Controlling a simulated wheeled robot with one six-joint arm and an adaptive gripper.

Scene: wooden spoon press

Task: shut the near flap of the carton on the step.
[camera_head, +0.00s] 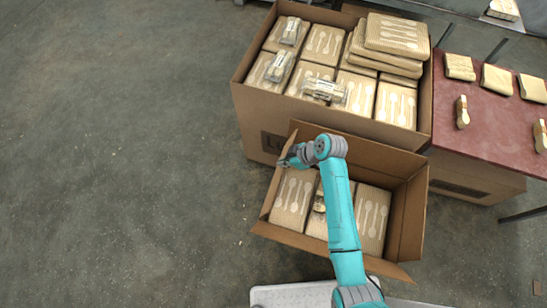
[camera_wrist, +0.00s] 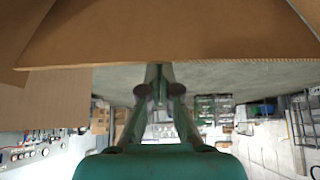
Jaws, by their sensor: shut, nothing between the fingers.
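The open carton (camera_head: 404,218) holds several tan packs with spoon pictures. Its near flap (camera_head: 325,246) stands out as a narrow strip along the front edge, folded outward and open. My gripper (camera_head: 285,161) is shut and empty at that left side, close to the left flap; contact cannot be told. In the wrist view my gripper (camera_wrist: 159,73) points at a brown cardboard panel (camera_wrist: 170,40) across the top. What the carton stands on is hidden beneath it.
A larger full carton (camera_head: 340,118) stands right behind, with stacked packs on top. A dark red table (camera_head: 490,120) with small packs and bundles is at the right. The concrete floor (camera_head: 110,160) to the left is clear. My arm crosses above the carton's middle.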

